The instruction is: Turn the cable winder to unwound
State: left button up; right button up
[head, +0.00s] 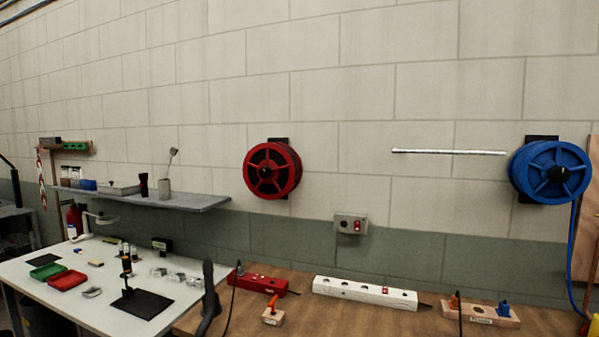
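Two cable winders are mounted on the block wall. The blue winder (549,171) hangs at the right, also spoked with a dark hub. A blue cable (572,250) hangs down from its right side towards the bench. Neither of my grippers shows in the head view.
A wooden bench (345,316) below carries a white power strip (365,292), a red strip (262,283) and small plug blocks. A wall socket (351,224) sits between the winders. A metal rod (448,152) is on the wall. A white table (190,311) with small items stands left.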

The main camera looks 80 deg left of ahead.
aim_at(265, 172)
jog(key=u, duration=2.95)
jog(key=i+j+u, duration=0.25)
jog(key=k, duration=0.05)
